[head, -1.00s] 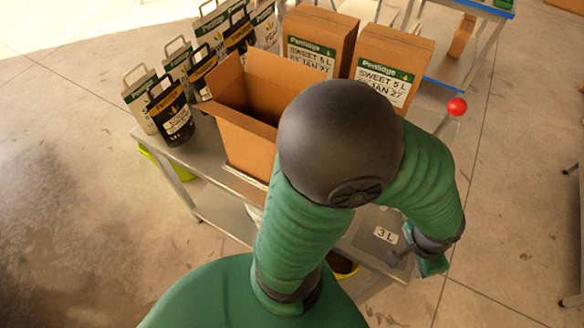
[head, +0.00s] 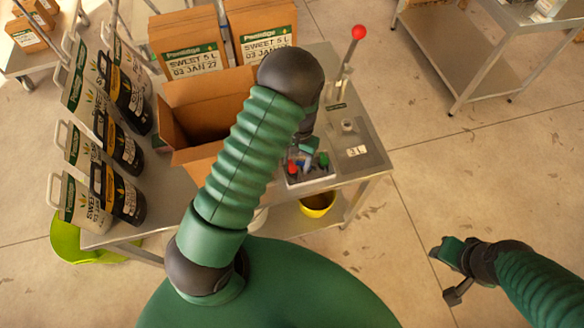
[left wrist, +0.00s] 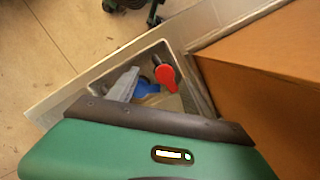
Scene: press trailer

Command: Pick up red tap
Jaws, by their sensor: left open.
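The red tap (head: 293,167) lies in a small metal tray (head: 318,180) at the table's front edge, beside a blue tap and a green tap (head: 323,160). In the left wrist view the red tap (left wrist: 165,74) shows clearly, with a blue piece (left wrist: 146,88) next to it. My left gripper (head: 308,152) is over the tray, open, and partly hidden by its arm. No tap is seen between its fingers. My right gripper (head: 455,272) is low at the right, away from the table; its jaw opening is unclear.
An open cardboard box (head: 205,125) stands left of the tray, close beside my left gripper. Closed cartons (head: 185,50) stand behind and pouches (head: 122,195) at the left. A lever with a red ball (head: 359,32) rises at the table's right. A yellow bucket (head: 317,205) is below.

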